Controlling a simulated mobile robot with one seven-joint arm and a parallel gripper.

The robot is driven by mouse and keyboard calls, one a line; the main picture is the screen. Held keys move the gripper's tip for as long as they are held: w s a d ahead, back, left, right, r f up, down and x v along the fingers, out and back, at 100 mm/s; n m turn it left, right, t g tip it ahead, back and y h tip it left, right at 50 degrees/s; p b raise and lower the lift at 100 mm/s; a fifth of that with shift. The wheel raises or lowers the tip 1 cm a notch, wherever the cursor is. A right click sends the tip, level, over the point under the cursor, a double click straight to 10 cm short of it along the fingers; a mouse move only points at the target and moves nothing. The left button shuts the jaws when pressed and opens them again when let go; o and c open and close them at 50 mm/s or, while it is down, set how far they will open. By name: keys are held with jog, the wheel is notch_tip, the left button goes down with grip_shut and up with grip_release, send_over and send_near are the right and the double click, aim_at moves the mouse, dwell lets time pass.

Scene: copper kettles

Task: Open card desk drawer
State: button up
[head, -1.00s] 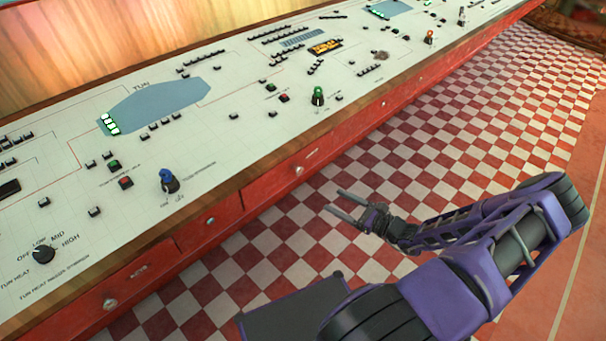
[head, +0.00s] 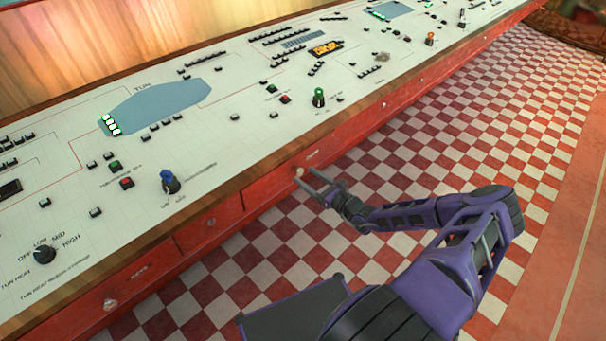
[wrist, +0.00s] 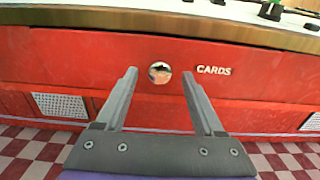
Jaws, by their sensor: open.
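The card desk drawer (wrist: 100,70) is a red front marked "CARDS" in the wrist view, and it looks shut. Its round shiny knob (wrist: 159,73) shows ahead of and between my two fingertips. In the head view the knob (head: 299,171) is on the red drawer front (head: 340,146) below the desk top. My gripper (head: 313,176) is open and empty, with its fingertips close to the knob. The gripper also shows in the wrist view (wrist: 159,82). I cannot tell whether a finger touches the drawer front.
The desk top (head: 225,150) carries many buttons and switches above the drawer. Another red drawer with a knob (head: 110,304) is at the lower left. A grille (wrist: 60,105) is below the drawer. The checkered floor (head: 400,150) is clear.

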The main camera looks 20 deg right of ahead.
jog(key=shift+x, duration=1.2)
grip_shut()
dwell(0.6)
